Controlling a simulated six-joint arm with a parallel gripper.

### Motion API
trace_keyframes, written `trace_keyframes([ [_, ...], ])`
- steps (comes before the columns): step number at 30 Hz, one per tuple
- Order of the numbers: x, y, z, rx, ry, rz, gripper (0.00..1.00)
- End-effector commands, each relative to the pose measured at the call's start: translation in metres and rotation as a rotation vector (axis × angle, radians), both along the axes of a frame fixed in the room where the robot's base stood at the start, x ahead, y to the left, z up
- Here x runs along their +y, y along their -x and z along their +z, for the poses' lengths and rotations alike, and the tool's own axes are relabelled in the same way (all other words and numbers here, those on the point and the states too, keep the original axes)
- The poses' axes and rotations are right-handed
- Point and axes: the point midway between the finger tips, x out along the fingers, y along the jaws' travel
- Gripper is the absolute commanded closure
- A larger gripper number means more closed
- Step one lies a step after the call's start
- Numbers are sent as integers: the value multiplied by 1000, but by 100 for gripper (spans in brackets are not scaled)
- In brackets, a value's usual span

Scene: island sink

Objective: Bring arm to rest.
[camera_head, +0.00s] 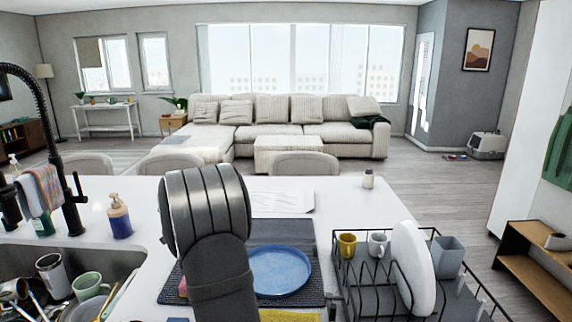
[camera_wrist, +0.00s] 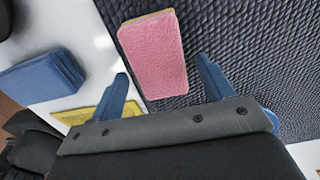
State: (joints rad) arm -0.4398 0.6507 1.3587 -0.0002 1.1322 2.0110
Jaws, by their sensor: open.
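My arm (camera_head: 205,220) rises in the middle of the head view, over the counter, and hides my gripper there. In the wrist view my gripper (camera_wrist: 162,77) has its two blue fingers spread apart, with nothing clamped between them. A pink sponge (camera_wrist: 155,50) with a yellowish edge lies on the dark textured mat (camera_wrist: 235,30), ahead of and between the fingertips in the picture. I cannot tell the height of the fingers above it.
A blue plate (camera_head: 279,272) lies on the mat. A dish rack (camera_head: 372,290) with mugs and a white plate stands right. The sink (camera_head: 125,258) with dishes, a black faucet (camera_head: 72,205) and a soap bottle (camera_head: 119,218) are left. A blue folded item (camera_wrist: 40,77) lies beside the mat.

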Motion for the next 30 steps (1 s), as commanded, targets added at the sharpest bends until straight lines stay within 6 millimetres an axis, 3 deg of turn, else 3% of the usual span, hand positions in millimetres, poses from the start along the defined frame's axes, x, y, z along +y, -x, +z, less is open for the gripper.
trace_keyframes([
  [2,-1,1,-18,5,2,0,26],
  [3,0,0,-18,-1,-1,0,26],
  [9,0,0,28,-3,-2,0,26],
  [29,-116,13,95,-3,-1,-4,26],
  [30,-121,7,93,0,0,-8,26],
])
